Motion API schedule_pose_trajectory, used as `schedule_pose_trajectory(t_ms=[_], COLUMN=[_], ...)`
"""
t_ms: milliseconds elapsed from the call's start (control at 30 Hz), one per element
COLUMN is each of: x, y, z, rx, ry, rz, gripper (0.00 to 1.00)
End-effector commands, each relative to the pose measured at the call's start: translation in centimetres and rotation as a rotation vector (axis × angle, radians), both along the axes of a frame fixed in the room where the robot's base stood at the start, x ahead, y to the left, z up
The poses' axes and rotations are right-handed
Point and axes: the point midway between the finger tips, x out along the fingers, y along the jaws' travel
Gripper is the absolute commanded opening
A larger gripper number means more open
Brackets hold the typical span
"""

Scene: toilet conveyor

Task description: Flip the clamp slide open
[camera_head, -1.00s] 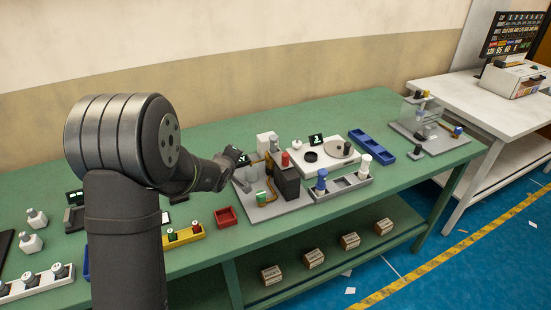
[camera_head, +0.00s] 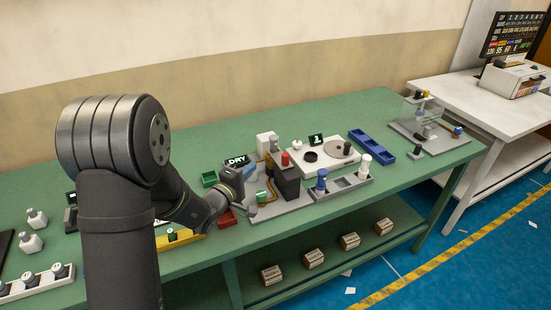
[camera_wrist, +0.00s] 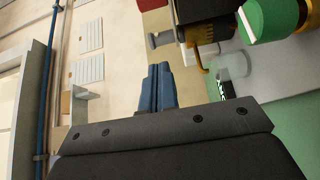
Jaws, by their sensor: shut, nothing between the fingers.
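My gripper (camera_head: 236,178) is at the left edge of the grey station plate (camera_head: 262,212), beside the DRY sign (camera_head: 237,160). In the wrist view its two blue fingers (camera_wrist: 158,72) are together with nothing between them. A green round part (camera_wrist: 268,18) and a dark block (camera_wrist: 205,10) with brass-coloured fittings show at the upper right there, apart from the fingers. A small grey bracket (camera_wrist: 160,40) shows beyond the fingertips. On the plate stand a small green part (camera_head: 262,197) and a dark block (camera_head: 287,182). I cannot tell which part is the clamp slide.
A red tray (camera_head: 227,218) is partly behind my arm. A green tray (camera_head: 209,179) lies left of the DRY sign. A red-topped part (camera_head: 285,159), a blue-topped bottle (camera_head: 321,180) and a white unit (camera_head: 325,155) crowd the right. The bench's back strip (camera_head: 330,112) is clear.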

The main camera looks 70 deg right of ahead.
Motion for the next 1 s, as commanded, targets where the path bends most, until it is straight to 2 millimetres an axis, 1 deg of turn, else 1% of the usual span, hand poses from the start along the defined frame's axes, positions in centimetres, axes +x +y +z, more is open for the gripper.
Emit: schedule_pose_trajectory(t_ms=[167,267,367,600,733,800,1000], x=[-0.1,-0.3,-0.7,-1.6,-2.0,-3.1,-4.9], y=[-0.4,-1.3,-3.0,-7.8,-10.1,-9.4,-8.2], z=[0.0,0.0,0.0,0.0,0.0,0.0,0.0], rx=[0.000,0.000,-0.002,0.000,0.000,0.002,0.001], ry=[-0.001,-0.002,-0.003,-0.002,-0.002,0.000,0.000], rz=[0.000,-0.002,-0.002,-0.002,0.000,-0.002,-0.001], gripper=[0.00,0.00,0.00,0.00,0.00,0.00,0.00])
